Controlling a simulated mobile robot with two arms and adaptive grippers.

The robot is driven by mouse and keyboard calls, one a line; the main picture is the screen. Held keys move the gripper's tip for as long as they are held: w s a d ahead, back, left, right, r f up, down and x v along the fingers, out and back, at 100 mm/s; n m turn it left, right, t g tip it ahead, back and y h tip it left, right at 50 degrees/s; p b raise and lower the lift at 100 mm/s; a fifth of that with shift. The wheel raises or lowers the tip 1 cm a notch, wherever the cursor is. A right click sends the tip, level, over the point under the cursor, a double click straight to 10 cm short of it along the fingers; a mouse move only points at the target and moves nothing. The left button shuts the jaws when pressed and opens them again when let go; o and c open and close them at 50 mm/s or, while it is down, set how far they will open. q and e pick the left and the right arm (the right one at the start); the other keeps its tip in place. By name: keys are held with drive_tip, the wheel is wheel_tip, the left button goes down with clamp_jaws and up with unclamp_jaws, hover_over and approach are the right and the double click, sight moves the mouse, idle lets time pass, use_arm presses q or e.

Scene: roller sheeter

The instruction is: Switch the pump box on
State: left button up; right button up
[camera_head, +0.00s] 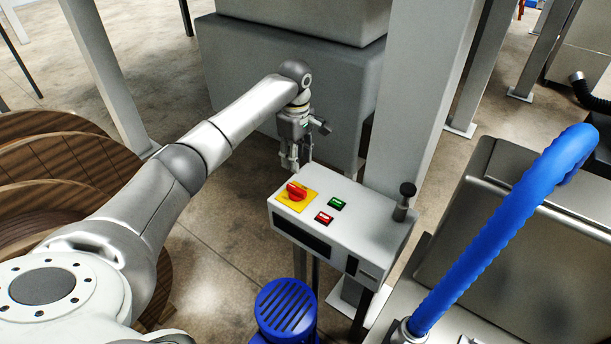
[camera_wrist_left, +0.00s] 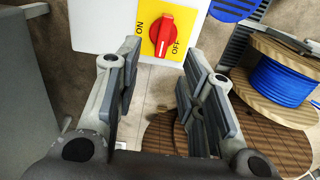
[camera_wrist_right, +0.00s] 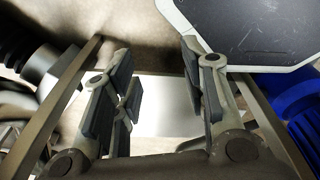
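The pump box (camera_head: 345,222) is a white-grey box on legs. On its top sits a red rotary knob (camera_head: 297,190) on a yellow plate (camera_head: 285,200). In the left wrist view the red knob (camera_wrist_left: 163,33) shows between the labels ON and OFF, with a white mark at its lower end near OFF. My left gripper (camera_head: 290,163) hangs just behind the knob's corner of the box. In its wrist view the left gripper (camera_wrist_left: 163,55) is open, empty, with the knob beyond the gap between its fingertips. My right gripper (camera_wrist_right: 158,55) is open and empty; it is outside the head view.
A green button (camera_head: 337,203) and a red button (camera_head: 324,218) sit beside the knob. A black-capped post (camera_head: 405,200) rises at the box's right end. A blue hose (camera_head: 500,235) and a blue motor cover (camera_head: 286,308) stand nearby. A grey pillar (camera_head: 420,90) stands behind the box.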

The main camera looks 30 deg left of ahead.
use_arm(q)
drive_tip(key=p, duration=0.1)
hover_over(296, 188)
wheel_tip(296, 188, down, 6)
drive_tip(key=shift+s+f, duration=0.15)
drive_tip(key=f, duration=0.2)
drive_tip(key=shift+w+f, duration=0.2)
drive_tip(key=shift+f, duration=0.85)
drive_tip(key=shift+c, duration=0.6)
clamp_jaws()
use_arm(e)
drive_tip(key=s, duration=0.1)
drive_tip(key=s+r, duration=0.1)
drive_tip(key=s, duration=0.1)
drive_tip(key=shift+d+r, duration=0.1)
drive_tip(key=shift+r, duration=0.05)
